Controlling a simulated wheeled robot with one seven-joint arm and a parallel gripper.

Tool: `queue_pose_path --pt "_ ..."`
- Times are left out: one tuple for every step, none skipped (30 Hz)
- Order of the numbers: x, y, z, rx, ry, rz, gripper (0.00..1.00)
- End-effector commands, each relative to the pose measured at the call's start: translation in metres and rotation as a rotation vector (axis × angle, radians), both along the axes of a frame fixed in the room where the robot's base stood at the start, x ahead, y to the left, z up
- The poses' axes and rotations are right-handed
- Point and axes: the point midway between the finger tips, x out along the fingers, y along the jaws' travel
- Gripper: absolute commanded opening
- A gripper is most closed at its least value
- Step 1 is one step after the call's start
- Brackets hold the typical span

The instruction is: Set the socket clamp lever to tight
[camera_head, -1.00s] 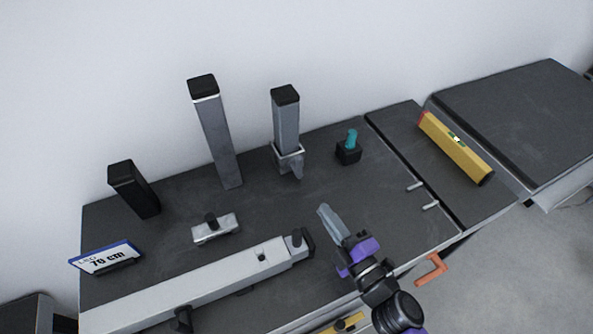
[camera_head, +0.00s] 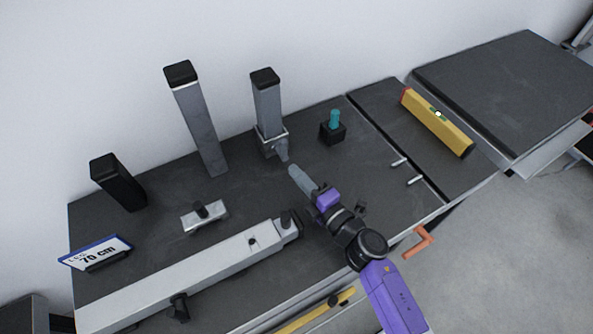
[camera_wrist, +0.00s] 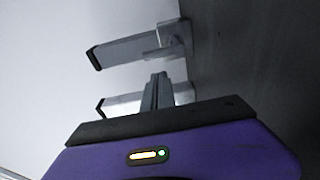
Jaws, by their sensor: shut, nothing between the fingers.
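The socket clamp (camera_head: 272,142) is a light grey collar around the foot of the shorter grey post (camera_head: 266,105), which stands upright near the back wall. Its lever (camera_head: 283,149) sticks out at the collar's right front and hangs down. My gripper (camera_head: 294,170) is shut and empty. Its tips are just in front of and below the lever, apart from it as far as I can tell. In the wrist view the shut fingers (camera_wrist: 157,90) point toward the posts, and the collar (camera_wrist: 172,40) shows above them at the upper right.
A taller grey post (camera_head: 197,125) stands left of the clamp. A black block with a teal knob (camera_head: 333,128) is at its right. A long grey beam (camera_head: 190,270) lies along the front. A yellow level (camera_head: 437,122) lies at right. The table between beam and clamp is mostly clear.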

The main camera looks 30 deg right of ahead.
Motion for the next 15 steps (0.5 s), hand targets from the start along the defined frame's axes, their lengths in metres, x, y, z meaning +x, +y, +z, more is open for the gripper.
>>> queue_pose_path --pt "0.01 0.001 0.002 0.0 -0.003 -0.001 0.0" --pt "0.016 0.001 0.002 0.0 -0.003 -0.001 0.0" --pt "0.023 0.003 0.002 -0.001 -0.003 0.0 0.0" --pt "0.029 0.003 0.002 -0.001 -0.003 0.0 0.0" --pt "0.034 0.004 0.001 -0.001 -0.002 0.0 0.0" --pt "0.041 0.005 0.001 -0.001 -0.003 -0.001 0.0" --pt "0.045 0.005 0.001 -0.001 -0.002 -0.001 0.0" --pt "0.05 0.006 0.001 -0.001 -0.002 -0.001 0.0" --pt "0.055 0.007 0.001 -0.001 -0.002 -0.001 0.0" --pt "0.059 0.008 0.0 -0.001 -0.001 0.0 0.0" --pt "0.062 0.008 0.0 -0.001 -0.002 0.0 0.0" --pt "0.066 0.009 0.0 -0.001 -0.002 0.0 0.0" --pt "0.068 0.009 0.0 -0.001 -0.001 0.0 0.0" --pt "0.07 0.009 0.0 -0.001 -0.001 0.0 0.0" --pt "0.072 0.01 0.0 -0.001 -0.001 -0.001 0.0"
